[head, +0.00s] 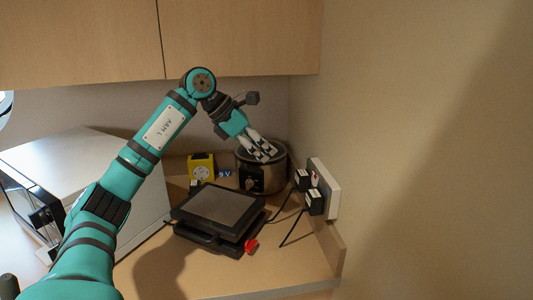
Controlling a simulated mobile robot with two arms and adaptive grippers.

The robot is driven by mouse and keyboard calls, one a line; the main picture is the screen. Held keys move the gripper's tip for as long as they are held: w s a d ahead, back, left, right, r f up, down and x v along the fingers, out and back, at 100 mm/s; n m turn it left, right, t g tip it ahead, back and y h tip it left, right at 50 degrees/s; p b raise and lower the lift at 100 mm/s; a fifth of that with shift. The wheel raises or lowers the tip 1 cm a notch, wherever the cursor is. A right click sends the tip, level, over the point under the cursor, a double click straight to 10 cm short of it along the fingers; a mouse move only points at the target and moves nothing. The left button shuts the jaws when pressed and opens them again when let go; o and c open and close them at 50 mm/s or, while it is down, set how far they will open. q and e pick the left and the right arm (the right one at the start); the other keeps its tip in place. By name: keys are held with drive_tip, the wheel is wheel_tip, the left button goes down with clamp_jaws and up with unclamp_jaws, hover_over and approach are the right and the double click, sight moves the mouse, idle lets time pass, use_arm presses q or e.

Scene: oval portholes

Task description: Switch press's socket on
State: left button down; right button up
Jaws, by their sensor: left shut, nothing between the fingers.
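The black press (217,208) sits on the counter, lid down, with a red part (251,246) at its front right corner. A white socket panel (329,188) is on the right wall, seen at a steep angle. An upper black plug (301,180) and a lower black plug (314,203) stick out of it, with dark cords hanging down. A small red and white detail shows near the upper plug; switch positions are too small to tell. My left gripper (264,156) is shut and empty, pointing down right in front of the pot, apart from the panel in the picture. My right gripper is out of view.
A dark round pot-like cooker (262,180) stands in the back corner, left of the panel. A yellow device with a dial (201,167) is beside it. A large white box-shaped appliance (75,165) fills the left. Wooden cupboards (240,38) hang above. The counter's front is clear.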

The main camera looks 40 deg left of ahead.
use_arm(q)
drive_tip(key=shift+s+a+f+p, duration=0.2)
drive_tip(key=shift+s+f+p, duration=0.05)
drive_tip(key=shift+f+p, duration=0.3)
drive_tip(key=shift+s+a+f+p, duration=0.2)
drive_tip(key=shift+f+p, duration=0.2)
drive_tip(key=shift+f, duration=0.15)
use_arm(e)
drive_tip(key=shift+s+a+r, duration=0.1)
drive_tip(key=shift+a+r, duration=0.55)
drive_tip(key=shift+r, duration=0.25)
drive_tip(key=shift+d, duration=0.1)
use_arm(q)
drive_tip(key=shift+w+d+f, duration=0.1)
drive_tip(key=shift+w+d, duration=0.05)
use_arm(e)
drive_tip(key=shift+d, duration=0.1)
